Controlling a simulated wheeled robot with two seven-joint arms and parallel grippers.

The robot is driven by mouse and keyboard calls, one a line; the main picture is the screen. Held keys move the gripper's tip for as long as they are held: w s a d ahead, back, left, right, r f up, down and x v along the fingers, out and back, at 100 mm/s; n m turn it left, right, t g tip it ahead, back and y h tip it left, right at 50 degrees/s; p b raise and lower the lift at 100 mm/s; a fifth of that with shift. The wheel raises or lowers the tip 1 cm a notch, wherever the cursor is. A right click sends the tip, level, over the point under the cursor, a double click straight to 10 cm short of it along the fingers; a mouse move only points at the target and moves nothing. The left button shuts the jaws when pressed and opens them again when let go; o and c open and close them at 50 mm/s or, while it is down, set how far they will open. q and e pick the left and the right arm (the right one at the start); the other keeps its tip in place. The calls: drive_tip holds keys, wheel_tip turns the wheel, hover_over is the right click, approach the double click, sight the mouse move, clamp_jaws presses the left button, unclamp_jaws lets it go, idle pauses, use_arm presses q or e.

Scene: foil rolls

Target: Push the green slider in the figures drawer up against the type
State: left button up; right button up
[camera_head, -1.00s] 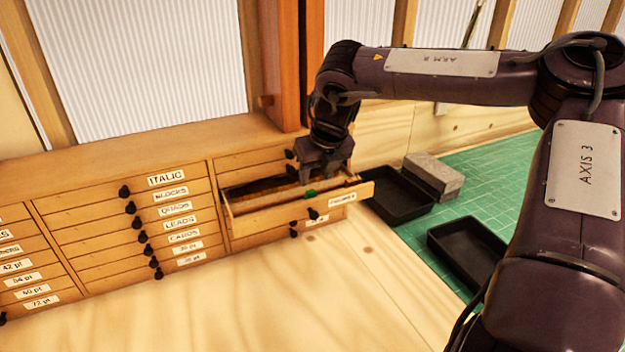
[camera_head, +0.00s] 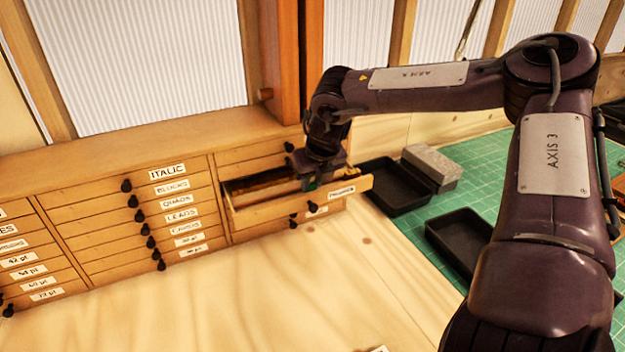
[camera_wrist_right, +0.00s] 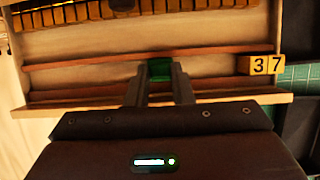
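The figures drawer (camera_head: 285,209) is pulled out of the type cabinet. My right gripper (camera_head: 318,181) is low over its front part, pointing down. The green slider (camera_wrist_right: 160,69) lies between the two fingertips of my right gripper (camera_wrist_right: 160,84) in the wrist view. I see no clear gap on either side, but cannot tell if the fingers grip it. The slider's green also shows under the gripper in the head view. Two yellow type blocks marked 3 and 7 (camera_wrist_right: 263,65) stand to the right of the slider, apart from it. My left gripper is out of view.
A row of wooden blocks (camera_wrist_right: 140,10) lies further into the drawer. Brown rails (camera_wrist_right: 85,60) run along it. Right of the cabinet are two black trays (camera_head: 395,188), (camera_head: 460,238) and a grey block (camera_head: 432,167) on a green mat (camera_head: 505,160).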

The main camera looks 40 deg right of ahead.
clamp_jaws()
drive_tip(key=shift+s+d, duration=0.2)
drive_tip(key=shift+d, duration=0.5)
drive_tip(key=shift+s+d, duration=0.25)
drive_tip(key=shift+d, duration=0.4)
drive_tip(key=shift+s+d, duration=0.2)
drive_tip(key=shift+d, duration=0.5)
drive_tip(key=o, duration=0.7)
unclamp_jaws()
drive_tip(key=shift+a, duration=0.1)
drive_tip(key=shift+c, duration=0.2)
drive_tip(key=shift+s+r+b, duration=0.1)
drive_tip(key=shift+r+b, duration=0.35)
drive_tip(key=shift+r, duration=0.05)
drive_tip(key=b+v, duration=0.2)
drive_tip(key=v, duration=0.3)
drive_tip(key=shift+s+a+r, duration=0.1)
drive_tip(key=shift+s+r, duration=0.1)
drive_tip(key=shift+r, duration=0.15)
drive_tip(key=shift+s+r, duration=0.2)
drive_tip(key=shift+r, duration=0.25)
drive_tip(key=shift+c, duration=0.3)
